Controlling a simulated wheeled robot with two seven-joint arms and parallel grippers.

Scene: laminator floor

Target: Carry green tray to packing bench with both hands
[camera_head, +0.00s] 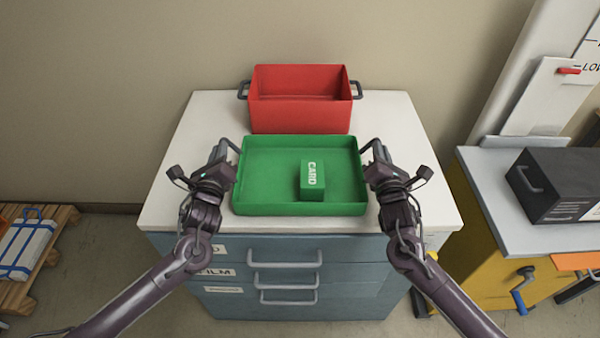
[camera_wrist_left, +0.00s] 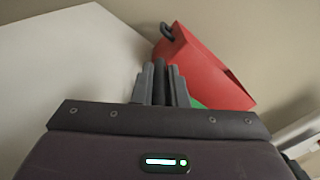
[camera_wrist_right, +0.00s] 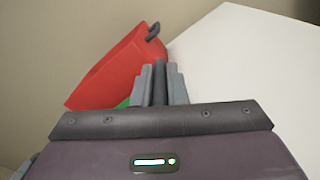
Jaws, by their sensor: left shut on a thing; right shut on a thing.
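The green tray (camera_head: 262,207) is on or just above the white top of a blue drawer cabinet, at the middle of the head view. A green block marked CARD (camera_head: 313,181) sits inside it, right of centre. My left gripper (camera_head: 226,158) is shut on the tray's left handle, and its fingers (camera_wrist_left: 160,85) are closed around a dark bar in the left wrist view. My right gripper (camera_head: 374,158) is shut on the right handle, and its fingers (camera_wrist_right: 159,85) show likewise in the right wrist view. I cannot tell whether the tray touches the cabinet top.
A red tray (camera_head: 300,118) with grey handles stands right behind the green one. The cabinet top (camera_head: 180,190) is bare at both sides. At the right is a grey-topped yellow bench (camera_head: 490,185) with a black box (camera_head: 550,185). A wooden pallet (camera_head: 50,250) lies at left.

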